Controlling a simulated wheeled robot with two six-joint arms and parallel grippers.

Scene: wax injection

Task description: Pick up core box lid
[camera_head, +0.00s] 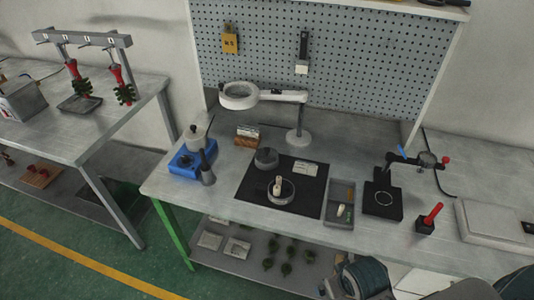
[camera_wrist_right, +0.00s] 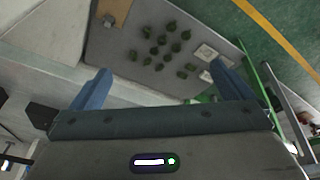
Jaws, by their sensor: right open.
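A dark grey round piece (camera_head: 266,158), which looks like the core box lid, sits at the back of the black mat (camera_head: 250,189) in the head view. In front of it on the mat is a round core box (camera_head: 281,191) with a pale piece standing in it. My right gripper (camera_wrist_right: 165,82) is open and empty in the wrist view, its two blue fingers wide apart. It is away from the lid, and the wrist view shows the lower shelf instead. My left gripper is not in view.
A magnifier lamp (camera_head: 300,135) stands behind the mat. A grey tray (camera_head: 341,190) with small parts lies to its right, then a black stand (camera_head: 382,201) and a red-handled tool (camera_head: 432,213). A blue holder (camera_head: 185,160) is at left. The bench's front left is clear.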

